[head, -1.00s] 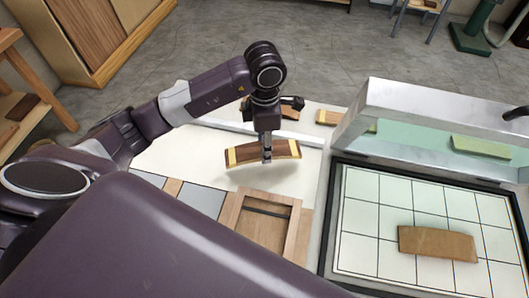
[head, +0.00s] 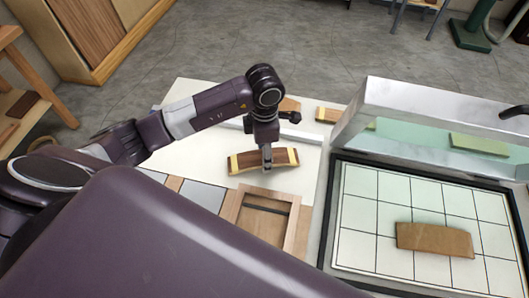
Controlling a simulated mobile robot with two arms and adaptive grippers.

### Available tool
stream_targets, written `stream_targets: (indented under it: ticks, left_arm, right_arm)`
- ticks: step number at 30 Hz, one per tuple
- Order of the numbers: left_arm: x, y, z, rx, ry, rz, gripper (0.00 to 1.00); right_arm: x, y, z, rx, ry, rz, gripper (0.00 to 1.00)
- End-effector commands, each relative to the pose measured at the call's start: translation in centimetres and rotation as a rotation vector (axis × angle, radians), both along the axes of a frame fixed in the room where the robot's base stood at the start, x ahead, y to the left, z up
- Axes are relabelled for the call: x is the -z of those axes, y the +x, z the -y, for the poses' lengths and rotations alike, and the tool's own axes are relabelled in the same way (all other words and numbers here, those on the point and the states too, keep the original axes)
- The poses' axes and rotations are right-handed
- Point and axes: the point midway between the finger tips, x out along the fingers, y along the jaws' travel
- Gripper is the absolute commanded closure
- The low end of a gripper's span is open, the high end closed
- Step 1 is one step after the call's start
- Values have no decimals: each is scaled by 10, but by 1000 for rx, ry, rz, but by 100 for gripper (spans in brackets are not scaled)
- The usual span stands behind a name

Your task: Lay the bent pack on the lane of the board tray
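The bent pack (head: 248,163) is a brown curved piece with pale yellow bands near its ends. My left gripper (head: 266,166) appears shut on its middle. The pack is over the white tabletop, just behind the board tray; I cannot tell whether it touches the table. The board tray (head: 231,208) is a wooden frame with a recessed lane (head: 262,222) and a dark strip across it. The lane is empty. My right gripper is not in view.
A black-framed bed with a gridded pale surface (head: 371,215) stands at right, its metal-framed lid (head: 424,103) raised. A brown curved piece (head: 434,240) lies on the grid. Grey panels (head: 203,194) lie left of the tray. Wooden pieces (head: 328,115) lie at the table's back.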

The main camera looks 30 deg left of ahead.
Motion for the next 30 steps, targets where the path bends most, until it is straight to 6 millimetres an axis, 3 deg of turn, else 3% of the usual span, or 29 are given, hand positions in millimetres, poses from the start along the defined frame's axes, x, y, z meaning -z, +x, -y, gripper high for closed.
stream_targets:
  ticks: [12,14,24,30]
  left_arm:
    - [-7,0,0,0,-1,-1,42]
    - [-12,2,0,0,1,4,42]
    - [-85,2,0,1,0,7,42]
    - [-114,1,-1,0,1,3,42]
  right_arm:
    - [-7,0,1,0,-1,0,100]
    - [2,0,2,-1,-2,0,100]
    - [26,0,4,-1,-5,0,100]
    - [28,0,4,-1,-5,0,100]
